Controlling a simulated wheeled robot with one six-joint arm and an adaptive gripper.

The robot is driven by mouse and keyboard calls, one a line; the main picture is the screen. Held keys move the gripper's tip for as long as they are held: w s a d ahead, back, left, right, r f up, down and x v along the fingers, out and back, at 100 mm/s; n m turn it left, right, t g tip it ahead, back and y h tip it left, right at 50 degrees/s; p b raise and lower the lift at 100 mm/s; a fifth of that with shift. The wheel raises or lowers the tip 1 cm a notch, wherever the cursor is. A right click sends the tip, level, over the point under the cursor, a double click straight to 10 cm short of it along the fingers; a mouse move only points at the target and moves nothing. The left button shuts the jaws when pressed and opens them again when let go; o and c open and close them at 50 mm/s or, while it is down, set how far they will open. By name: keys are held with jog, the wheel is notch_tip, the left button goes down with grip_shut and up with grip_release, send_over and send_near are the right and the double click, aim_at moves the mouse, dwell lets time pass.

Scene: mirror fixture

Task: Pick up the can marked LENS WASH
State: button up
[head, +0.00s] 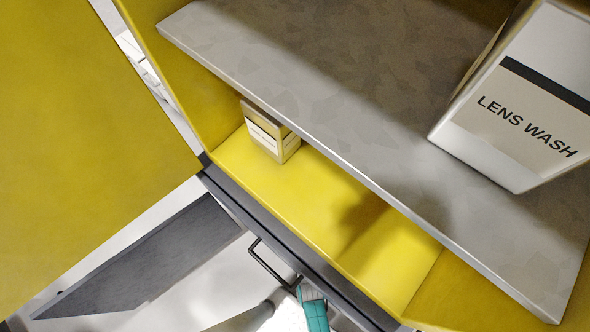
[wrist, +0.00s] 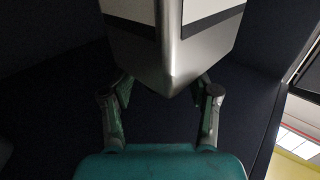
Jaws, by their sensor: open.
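A large white and silver box-shaped can marked LENS WASH (head: 530,105) is at the upper right of the head view, on the grey shelf, partly cut off by the frame. In the wrist view, a silver can with pale panels and a dark stripe (wrist: 172,55) is right in front of my gripper (wrist: 163,90). Its lower corner points toward the gap between my fingers. No lettering shows on it there. My gripper is open, one finger on each side. I cannot tell whether the fingers touch the can.
A smaller can with a pale label (head: 268,132) stands in the yellow compartment under the grey shelf (head: 300,85); its print is too small to read. A dark front with a black handle (head: 268,262) is below. Dark surfaces surround my gripper in the wrist view.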

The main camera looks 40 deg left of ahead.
jog(key=shift+w, duration=0.1)
jog(key=shift+c, duration=0.2)
grip_shut()
jog(key=shift+a, duration=0.1)
jog(key=shift+r, duration=0.1)
